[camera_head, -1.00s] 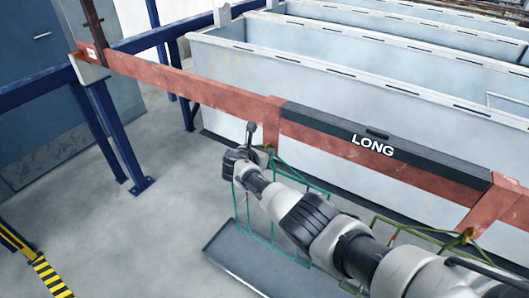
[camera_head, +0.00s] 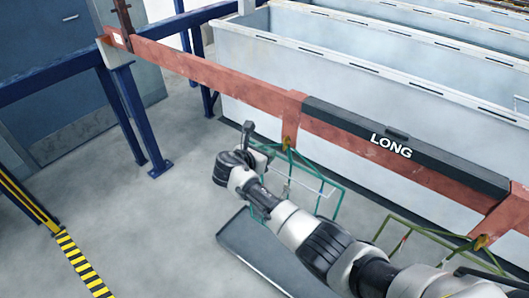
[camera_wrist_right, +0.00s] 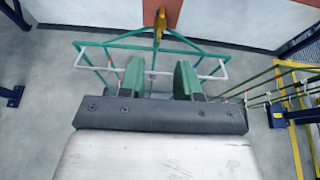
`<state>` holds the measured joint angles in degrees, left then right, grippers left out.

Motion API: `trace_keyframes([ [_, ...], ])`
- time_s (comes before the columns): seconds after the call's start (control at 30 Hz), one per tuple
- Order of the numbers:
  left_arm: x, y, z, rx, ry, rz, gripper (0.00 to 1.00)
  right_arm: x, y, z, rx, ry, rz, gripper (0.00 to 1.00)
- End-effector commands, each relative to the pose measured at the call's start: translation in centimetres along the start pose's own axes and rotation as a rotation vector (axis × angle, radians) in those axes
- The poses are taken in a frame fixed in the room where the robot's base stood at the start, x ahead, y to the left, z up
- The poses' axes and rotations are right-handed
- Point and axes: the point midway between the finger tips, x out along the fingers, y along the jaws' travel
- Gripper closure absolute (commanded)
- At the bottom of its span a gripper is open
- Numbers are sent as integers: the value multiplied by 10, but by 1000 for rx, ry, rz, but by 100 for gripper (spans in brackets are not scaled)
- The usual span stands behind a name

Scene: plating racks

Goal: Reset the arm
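My right arm comes in from the lower right in the head view. Its gripper (camera_head: 254,146) is at the left side of a green wire plating rack (camera_head: 340,203), below the red beam. In the right wrist view, the two green fingers of the gripper (camera_wrist_right: 160,80) stand apart with nothing held between them. The green rack frame (camera_wrist_right: 118,46), with its white crossbar, shows just beyond the fingers. It hangs from a yellow hook (camera_wrist_right: 160,22) on the red beam. I cannot tell whether the fingers touch the rack. My left gripper is not in view.
A red beam (camera_head: 215,75) with a black cover marked LONG (camera_head: 390,145) runs along the pale tanks (camera_head: 245,100). A second green rack (camera_head: 420,234) hangs to the right. A grey tray (camera_head: 250,252) lies below. Blue posts (camera_head: 140,120) stand left; floor between is clear.

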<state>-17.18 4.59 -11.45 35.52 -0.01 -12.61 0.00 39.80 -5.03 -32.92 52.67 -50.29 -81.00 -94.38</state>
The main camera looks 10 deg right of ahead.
Motion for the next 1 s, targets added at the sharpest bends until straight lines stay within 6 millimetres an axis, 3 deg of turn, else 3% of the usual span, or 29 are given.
trace_keyframes([
  [0.43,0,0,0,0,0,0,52,0,0,-1,0,2,1,67],
  [0.57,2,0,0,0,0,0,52,7,-7,-26,22,44,7,67],
  [0.67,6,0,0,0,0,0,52,20,-21,-74,81,133,19,67],
  [0.77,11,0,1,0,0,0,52,34,-46,-143,183,265,17,67],
  [1.0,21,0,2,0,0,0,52,40,-132,-308,521,591,-95,67],
])
